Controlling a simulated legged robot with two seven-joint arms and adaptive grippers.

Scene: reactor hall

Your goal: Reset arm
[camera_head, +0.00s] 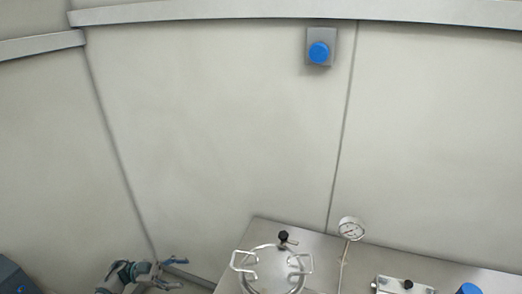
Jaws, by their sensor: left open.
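My left gripper (177,273) is at the bottom left of the head view, in front of the lower wall. Its two fingers are apart and point to the right, with nothing seen between them. My right gripper is out of view.
A metal cabinet (225,281) stands at the bottom right. It bears a round lidded vessel (272,268) with handles, a pressure gauge (351,229) and a metal block (390,285). A blue button (319,53) is on the wall. A dark box (14,277) is at the lower left.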

